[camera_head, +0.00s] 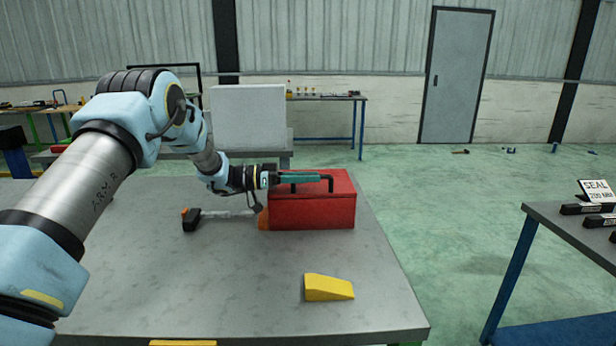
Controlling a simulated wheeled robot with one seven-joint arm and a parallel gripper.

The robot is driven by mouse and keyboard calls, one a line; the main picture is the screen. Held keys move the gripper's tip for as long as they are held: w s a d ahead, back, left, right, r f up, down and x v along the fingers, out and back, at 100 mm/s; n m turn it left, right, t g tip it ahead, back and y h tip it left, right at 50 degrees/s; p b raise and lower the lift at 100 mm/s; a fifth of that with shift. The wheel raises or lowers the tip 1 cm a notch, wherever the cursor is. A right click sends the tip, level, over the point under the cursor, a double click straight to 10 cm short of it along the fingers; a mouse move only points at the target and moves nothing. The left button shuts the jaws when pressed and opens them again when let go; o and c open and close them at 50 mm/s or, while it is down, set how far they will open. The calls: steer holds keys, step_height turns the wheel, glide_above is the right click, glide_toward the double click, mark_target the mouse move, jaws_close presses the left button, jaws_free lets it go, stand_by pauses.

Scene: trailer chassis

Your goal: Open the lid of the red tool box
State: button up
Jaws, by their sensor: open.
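The red tool box (313,211) stands on the grey table (220,277), towards its far right side. Its lid looks shut. A dark handle (330,184) rises from the top of the lid. My gripper (318,176) reaches in from the left, level with the handle and just over the lid. Its teal fingers lie along the top of the box and end close to the handle. The gripper is open. I cannot tell from this view whether the fingers touch the handle or the lid.
A yellow wedge (328,288) lies near the table's front right. A tool with a black and orange end (191,219) lies left of the box. Another table with a "SEAL" sign (594,190) stands at the right. The table's front middle is clear.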

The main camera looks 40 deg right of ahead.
steer(key=shift+c, duration=0.3)
jaws_close()
stand_by(1.0)
